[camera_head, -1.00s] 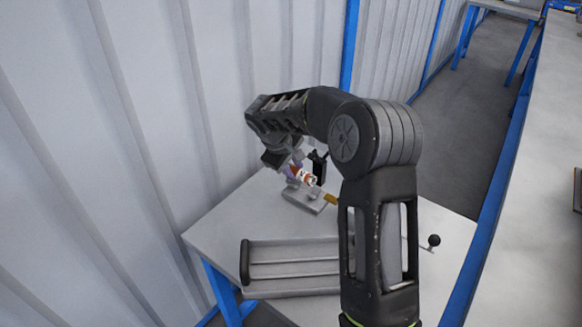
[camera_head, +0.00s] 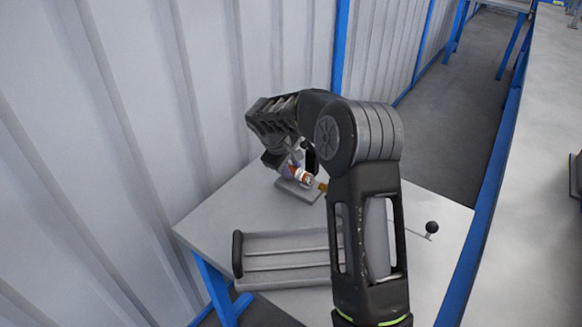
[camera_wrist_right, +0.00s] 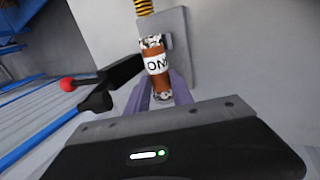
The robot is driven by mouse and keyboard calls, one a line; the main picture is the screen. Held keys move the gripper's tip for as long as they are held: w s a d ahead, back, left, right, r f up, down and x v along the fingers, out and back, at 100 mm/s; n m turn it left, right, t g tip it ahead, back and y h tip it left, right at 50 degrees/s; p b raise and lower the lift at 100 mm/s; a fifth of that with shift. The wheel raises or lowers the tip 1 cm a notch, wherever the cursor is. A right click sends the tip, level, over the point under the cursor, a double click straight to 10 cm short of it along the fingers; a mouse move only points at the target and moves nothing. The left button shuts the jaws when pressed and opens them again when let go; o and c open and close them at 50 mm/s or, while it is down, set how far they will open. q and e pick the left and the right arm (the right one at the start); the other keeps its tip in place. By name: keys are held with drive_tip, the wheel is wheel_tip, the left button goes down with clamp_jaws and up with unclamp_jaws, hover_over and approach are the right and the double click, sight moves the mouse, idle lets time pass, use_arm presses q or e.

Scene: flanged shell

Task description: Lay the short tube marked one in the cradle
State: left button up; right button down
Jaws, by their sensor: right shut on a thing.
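The short orange-brown tube (camera_wrist_right: 157,72) has a white label, with "ON" readable in the right wrist view. It also shows in the head view (camera_head: 302,175). My right gripper (camera_wrist_right: 160,95) is shut on it, with a purple-grey finger on each side. The tube is over or against a small grey fixture (camera_head: 300,192) on the table, probably the cradle; this fixture shows as a grey plate in the wrist view (camera_wrist_right: 183,50). I cannot tell whether the tube touches it. My left gripper is out of view.
A grey ribbed tray-like piece (camera_head: 285,258) with a black end lies nearer on the table (camera_head: 215,215). A black knob (camera_head: 432,227) sits on a rod at right. A yellow coil (camera_wrist_right: 144,8) and a red knob (camera_wrist_right: 67,84) show in the wrist view. A corrugated wall stands close at left.

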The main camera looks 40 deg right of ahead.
drive_tip(key=c, duration=1.1)
unclamp_jaws()
drive_tip(key=shift+f, duration=0.2)
drive_tip(key=shift+o, duration=0.3)
drive_tip(key=shift+s, duration=0.1)
drive_tip(key=shift+a+f, duration=0.1)
drive_tip(key=shift+f, duration=0.05)
drive_tip(key=v, duration=0.8)
drive_tip(key=shift+r+b, duration=0.25)
drive_tip(key=shift+b, duration=0.05)
drive_tip(key=shift+r, duration=0.1)
